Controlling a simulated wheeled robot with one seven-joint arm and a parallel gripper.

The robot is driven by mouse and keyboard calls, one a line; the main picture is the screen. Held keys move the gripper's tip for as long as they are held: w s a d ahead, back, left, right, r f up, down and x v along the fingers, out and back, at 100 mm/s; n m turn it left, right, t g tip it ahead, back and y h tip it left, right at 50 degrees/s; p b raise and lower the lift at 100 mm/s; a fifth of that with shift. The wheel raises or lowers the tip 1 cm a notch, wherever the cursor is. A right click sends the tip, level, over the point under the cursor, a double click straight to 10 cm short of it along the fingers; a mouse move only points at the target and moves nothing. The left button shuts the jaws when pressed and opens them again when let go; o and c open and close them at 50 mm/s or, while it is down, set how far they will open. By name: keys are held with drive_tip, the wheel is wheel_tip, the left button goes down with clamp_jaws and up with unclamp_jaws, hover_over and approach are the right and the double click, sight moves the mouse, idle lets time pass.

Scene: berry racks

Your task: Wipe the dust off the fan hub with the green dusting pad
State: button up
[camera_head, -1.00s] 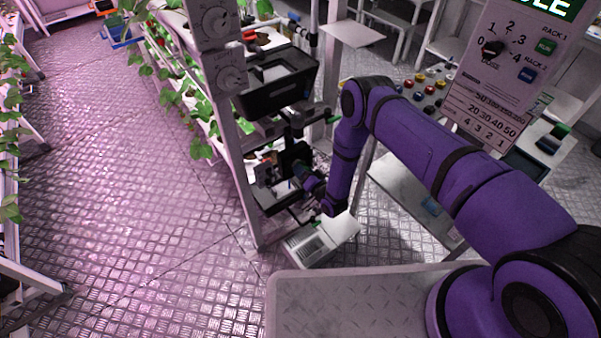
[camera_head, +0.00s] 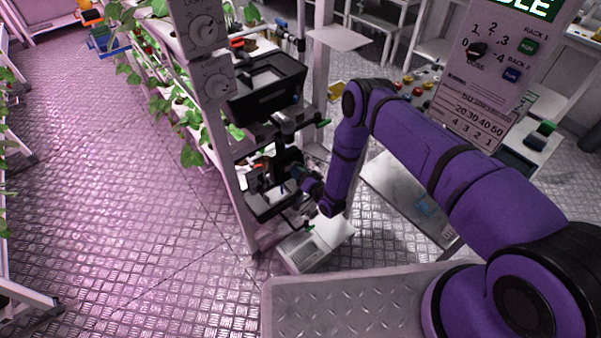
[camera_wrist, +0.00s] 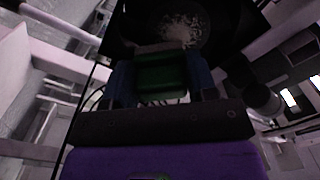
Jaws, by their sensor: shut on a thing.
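In the wrist view my gripper (camera_wrist: 162,80) has its blue fingers shut on the green dusting pad (camera_wrist: 163,70). Ahead of the pad is the dark round fan hub (camera_wrist: 196,42), with a patch of pale, speckled dust (camera_wrist: 180,26) on its face. The pad's far edge overlaps the lower part of the hub in this view; I cannot tell whether they touch. In the head view my gripper (camera_head: 301,178) reaches into the lower part of the rack by a black housing (camera_head: 270,205). The pad is too small and dark there to make out.
A black tray (camera_head: 265,92) sits in the rack above my gripper, beside a post with dials (camera_head: 213,82). A grey-white box (camera_head: 305,250) lies on the floor below. A control panel (camera_head: 490,70) stands at the right. The metal floor at left is open.

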sight(280, 172)
drive_tip(key=shift+s+a, duration=0.55)
drive_tip(key=shift+a, duration=0.3)
drive_tip(key=shift+s+a, duration=0.5)
drive_tip(key=shift+a, duration=0.35)
drive_tip(key=shift+s+a, duration=0.55)
drive_tip(key=shift+a, duration=0.3)
drive_tip(key=shift+w+a+r, duration=0.1)
drive_tip(key=shift+w+r, duration=0.1)
drive_tip(key=shift+r, duration=0.3)
drive_tip(key=shift+w+d, duration=0.6)
drive_tip(key=shift+d, duration=0.25)
drive_tip(key=shift+w+d, duration=0.55)
drive_tip(key=shift+d, duration=0.3)
drive_tip(key=shift+w+d, duration=0.35)
drive_tip(key=shift+d, duration=0.3)
drive_tip(key=shift+w+d, duration=0.3)
drive_tip(key=shift+d, duration=0.55)
drive_tip(key=shift+a, duration=0.1)
drive_tip(key=shift+s+a+f, duration=0.1)
drive_tip(key=shift+s+a, duration=0.9)
drive_tip(key=shift+a, duration=0.2)
drive_tip(key=shift+s+a, duration=0.5)
drive_tip(key=shift+a, duration=0.4)
drive_tip(key=shift+s+a, duration=0.5)
drive_tip(key=shift+a, duration=0.4)
